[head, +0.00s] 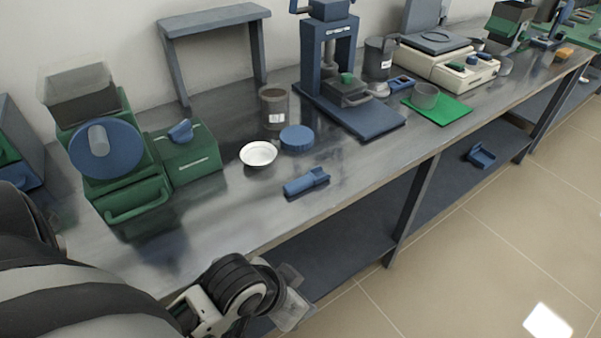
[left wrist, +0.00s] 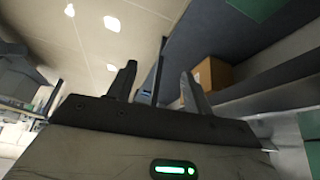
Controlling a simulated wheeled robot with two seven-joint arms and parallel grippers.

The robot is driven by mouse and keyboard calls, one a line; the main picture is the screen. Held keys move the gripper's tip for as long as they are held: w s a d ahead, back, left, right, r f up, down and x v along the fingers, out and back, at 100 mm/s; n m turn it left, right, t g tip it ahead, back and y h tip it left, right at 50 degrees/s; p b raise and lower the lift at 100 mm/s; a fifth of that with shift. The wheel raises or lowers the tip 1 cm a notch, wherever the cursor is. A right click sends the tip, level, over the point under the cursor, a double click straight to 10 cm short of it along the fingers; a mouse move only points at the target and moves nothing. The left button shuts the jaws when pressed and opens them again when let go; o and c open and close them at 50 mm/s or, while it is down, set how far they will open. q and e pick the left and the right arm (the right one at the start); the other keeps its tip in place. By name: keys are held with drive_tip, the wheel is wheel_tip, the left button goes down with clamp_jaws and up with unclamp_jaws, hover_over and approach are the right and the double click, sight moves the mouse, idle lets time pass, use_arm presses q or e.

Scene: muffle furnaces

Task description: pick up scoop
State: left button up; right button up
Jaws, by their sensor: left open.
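A blue scoop (head: 306,182) lies on the steel bench near its front edge, below the white dish and the round blue lid. My left gripper (head: 290,303) is at the bottom of the head view, in front of the bench edge and apart from the scoop. In the left wrist view my left gripper (left wrist: 157,85) has its two fingers spread with nothing between them. The scoop cannot be made out in the left wrist view. My right gripper is not in view.
A white dish (head: 258,153), blue lid (head: 297,138) and dark jar (head: 274,106) stand behind the scoop. A green furnace (head: 125,170) is at the left, a blue press (head: 330,70) behind. Another blue piece (head: 481,155) sits on the lower shelf. Bench around the scoop is clear.

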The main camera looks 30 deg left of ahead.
use_arm(q)
drive_tip(key=w+d+r+m+g, duration=0.2)
drive_tip(key=w+r+m+g, duration=0.1)
drive_tip(key=w, duration=0.3)
wheel_tip(320, 180, up, 18)
drive_tip(key=n+g+y, duration=0.1)
drive_tip(key=g+y, duration=0.1)
hover_over(304, 179)
wheel_tip(304, 179, down, 16)
drive_tip(key=shift+r, duration=0.2)
drive_tip(key=c, duration=1.1)
